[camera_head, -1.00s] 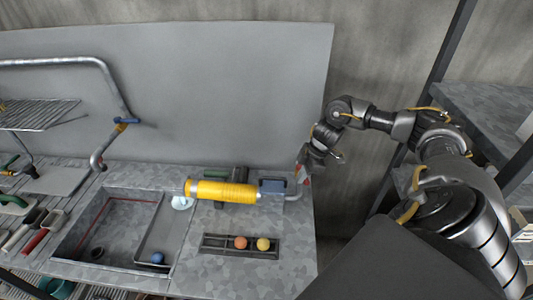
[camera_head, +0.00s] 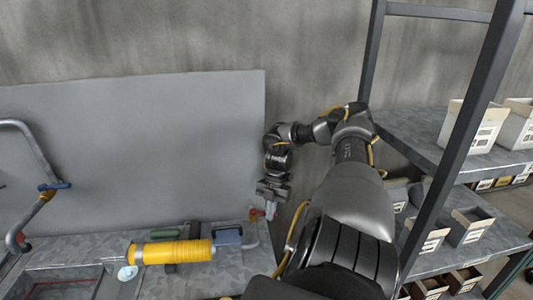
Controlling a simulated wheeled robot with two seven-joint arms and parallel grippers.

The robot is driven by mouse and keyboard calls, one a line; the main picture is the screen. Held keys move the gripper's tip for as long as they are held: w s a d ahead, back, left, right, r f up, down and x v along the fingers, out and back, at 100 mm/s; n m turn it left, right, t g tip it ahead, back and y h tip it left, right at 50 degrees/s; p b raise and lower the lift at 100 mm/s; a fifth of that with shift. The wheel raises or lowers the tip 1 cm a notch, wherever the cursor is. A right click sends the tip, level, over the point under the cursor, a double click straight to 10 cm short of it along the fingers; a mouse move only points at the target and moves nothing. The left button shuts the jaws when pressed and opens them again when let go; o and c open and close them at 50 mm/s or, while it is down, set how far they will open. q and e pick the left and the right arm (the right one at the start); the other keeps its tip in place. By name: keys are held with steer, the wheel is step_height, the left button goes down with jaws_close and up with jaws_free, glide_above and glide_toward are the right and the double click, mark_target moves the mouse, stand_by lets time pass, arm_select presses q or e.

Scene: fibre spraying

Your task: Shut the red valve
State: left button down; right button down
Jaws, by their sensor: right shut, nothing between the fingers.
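A small red valve part (camera_head: 255,213) shows at the right end of the bench, beside a grey pipe elbow behind the yellow coiled cylinder. My right gripper (camera_head: 270,210) points down just right of the red part, very close to it. Its fingers are shut with nothing between them. I cannot tell whether they touch the valve, and the gripper partly hides that area. My left gripper is not in view.
The yellow cylinder (camera_head: 172,252) lies on the bench with a blue-grey block (camera_head: 227,237) at its right end. A bent pipe with a blue handle (camera_head: 54,186) stands at left. A rack with white bins (camera_head: 474,126) stands at right. A grey panel (camera_head: 150,150) backs the bench.

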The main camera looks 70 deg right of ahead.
steer(key=shift+d, duration=0.7)
stand_by(0.3)
